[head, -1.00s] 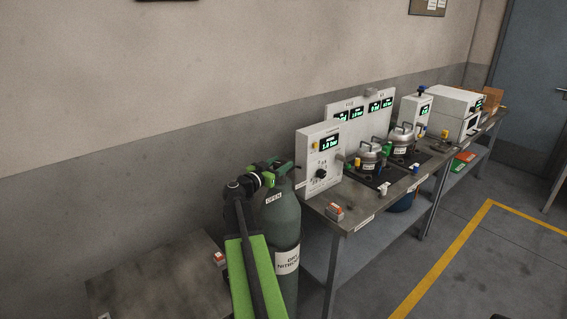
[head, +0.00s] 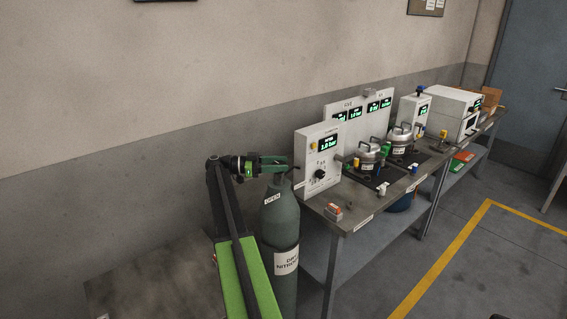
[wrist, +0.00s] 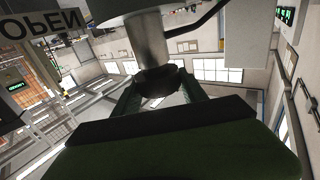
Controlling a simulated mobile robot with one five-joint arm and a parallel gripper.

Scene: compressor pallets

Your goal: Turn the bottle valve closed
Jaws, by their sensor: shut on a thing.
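The grey-green gas bottle (head: 281,222) labelled dry nitrogen stands upright left of the bench. A small OPEN sign (head: 272,198) shows at its shoulder; it also shows upside down in the wrist view (wrist: 40,27). My gripper (head: 284,163) reaches level from the left over the bottle's top. In the wrist view my gripper (wrist: 160,92) has its two green fingers on either side of a dark valve knob (wrist: 158,77), shut on it. A grey metal neck (wrist: 146,40) meets the knob. In the head view the fingers mostly hide the valve, so its turn angle cannot be told.
A white regulator panel (head: 318,160) with a green readout stands on the bench close right of the bottle. The bench (head: 350,217) carries pots, valves and more panels. A low brown surface (head: 150,280) lies at the lower left. The wall is behind.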

